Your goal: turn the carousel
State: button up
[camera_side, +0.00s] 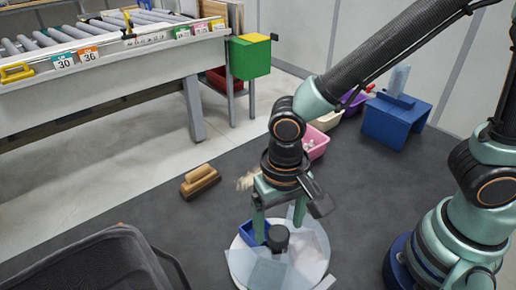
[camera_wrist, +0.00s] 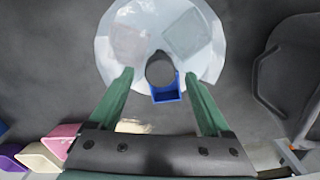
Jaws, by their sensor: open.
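The carousel is a white round disc (camera_side: 238,262) on the dark floor mat below my gripper, and it fills the top middle of the wrist view (camera_wrist: 122,62). A black knob (camera_side: 278,239) stands at its centre, also seen in the wrist view (camera_wrist: 160,67). Pale translucent sheets (camera_side: 306,246) and a small blue bin (camera_side: 250,234) sit on the disc. My gripper (camera_side: 278,222) is open and points down over the knob. In the wrist view its green fingertips (camera_wrist: 159,76) are on either side of the knob, with gaps showing. Touch cannot be told.
A brown wooden-looking block (camera_side: 200,181) and a brush-like piece (camera_side: 246,181) lie on the mat. Pink (camera_side: 316,142) and cream bins and a blue stand (camera_side: 397,117) are behind. A black tub (camera_side: 95,262) is front left. A roller conveyor (camera_side: 110,75) is back left.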

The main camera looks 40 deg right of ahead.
notch_tip(320, 180, up, 10)
jog(key=shift+r, duration=0.2)
dwell(0.3)
jog(key=w+d+r+n+t, duration=0.1)
jog(key=w+d+r+t, duration=0.1)
jog(key=d, duration=0.8)
jog(key=w+d+r+n+t, duration=0.2)
jog(key=w+d+t, duration=0.1)
jog(key=d, duration=0.7)
jog(key=shift+r+t, duration=0.3)
jog(key=shift+r, duration=0.05)
